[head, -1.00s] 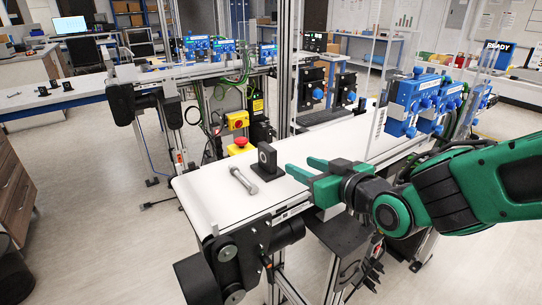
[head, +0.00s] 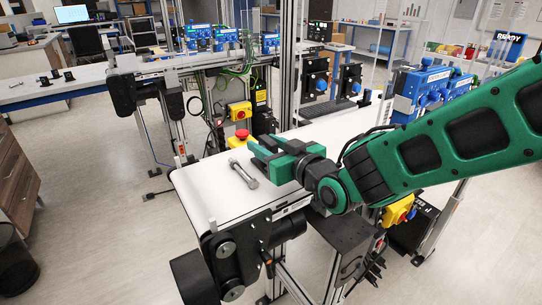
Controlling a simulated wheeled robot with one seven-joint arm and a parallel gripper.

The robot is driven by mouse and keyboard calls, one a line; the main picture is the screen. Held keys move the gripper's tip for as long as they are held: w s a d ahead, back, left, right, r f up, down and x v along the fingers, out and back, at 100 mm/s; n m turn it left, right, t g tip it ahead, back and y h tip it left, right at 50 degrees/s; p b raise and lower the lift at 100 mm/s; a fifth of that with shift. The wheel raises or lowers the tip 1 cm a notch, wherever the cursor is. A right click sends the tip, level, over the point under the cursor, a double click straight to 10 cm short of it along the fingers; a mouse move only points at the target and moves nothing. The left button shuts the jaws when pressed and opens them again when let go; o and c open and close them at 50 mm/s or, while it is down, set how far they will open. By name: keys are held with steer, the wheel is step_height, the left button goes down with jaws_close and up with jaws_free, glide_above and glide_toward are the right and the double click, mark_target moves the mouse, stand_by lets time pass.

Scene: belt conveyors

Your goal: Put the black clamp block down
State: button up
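My gripper (head: 254,153) is low over the near end of the white belt, with its green fingers pointing left. The black clamp block is mostly hidden by the fingers. A dark patch (head: 268,143) between and behind them looks like part of it, at the place where it stood upright on the belt. Whether the fingers press on it or are only around it cannot be told. A grey bolt (head: 243,174) lies on the belt just left of and in front of the fingers, apart from them.
The white belt (head: 205,190) is clear left of the bolt. A red stop button on a yellow box (head: 240,138) stands just behind the belt. Blue units (head: 425,90) stand farther along the belt to the right, partly behind my arm. Another conveyor (head: 90,76) runs behind at left.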

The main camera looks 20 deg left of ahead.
steer(key=shift+x, duration=1.45)
jaws_close()
steer(key=shift+r, duration=0.4)
steer(key=r, duration=0.4)
steer(key=shift+s+a, duration=0.15)
steer(key=shift+s, duration=0.05)
steer(key=s+a+r, duration=0.6)
steer(key=s+a, duration=0.1)
steer(key=s, duration=0.1)
steer(key=shift+a, duration=0.25)
